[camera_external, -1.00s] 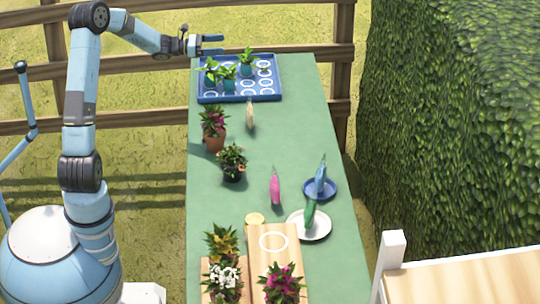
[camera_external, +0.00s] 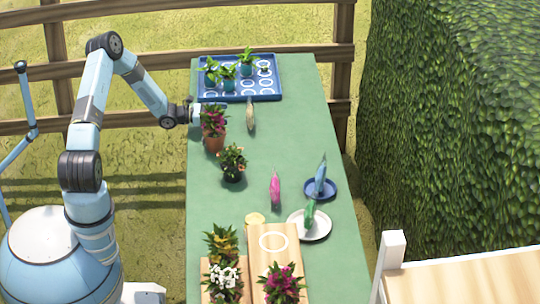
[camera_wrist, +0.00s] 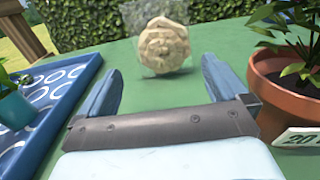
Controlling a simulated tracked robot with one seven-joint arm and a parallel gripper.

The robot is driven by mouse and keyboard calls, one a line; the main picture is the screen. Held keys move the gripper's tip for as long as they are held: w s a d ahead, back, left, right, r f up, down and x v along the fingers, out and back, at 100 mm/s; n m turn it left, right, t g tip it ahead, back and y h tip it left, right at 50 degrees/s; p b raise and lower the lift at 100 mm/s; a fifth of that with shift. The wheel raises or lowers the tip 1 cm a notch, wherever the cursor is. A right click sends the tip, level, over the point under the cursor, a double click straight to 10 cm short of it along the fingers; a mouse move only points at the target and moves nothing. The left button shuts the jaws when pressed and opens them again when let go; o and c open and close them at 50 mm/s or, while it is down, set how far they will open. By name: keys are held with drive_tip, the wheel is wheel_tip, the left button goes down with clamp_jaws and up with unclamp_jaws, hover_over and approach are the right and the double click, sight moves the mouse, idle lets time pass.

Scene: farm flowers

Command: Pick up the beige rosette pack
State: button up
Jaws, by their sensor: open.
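The beige rosette pack (camera_external: 250,115) stands upright on the green table, just in front of the blue tray. In the wrist view the pack (camera_wrist: 162,45) shows its rosette face in a clear wrapper, straight ahead and roughly centred between the fingers. My gripper (camera_wrist: 160,68) is open and empty, low over the table, with the pack beyond its fingertips. In the external view my gripper is left of the pack, and its fingers are partly hidden behind a potted flower.
The blue tray (camera_external: 240,97) with several seedlings lies close on one side. A terracotta pot (camera_wrist: 285,98) with a label stands close to the right finger. A pink pack (camera_external: 275,188), a blue plate (camera_external: 333,190) and a white plate (camera_external: 322,228) are farther along the table.

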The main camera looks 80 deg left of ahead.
sight(250, 110)
drive_tip(key=w, duration=1.3)
drive_tip(key=shift+w+d+r, duration=0.15)
drive_tip(key=shift+w+d, duration=0.1)
drive_tip(key=shift+w, duration=0.1)
drive_tip(key=c, duration=0.7)
drive_tip(key=shift+r, duration=0.15)
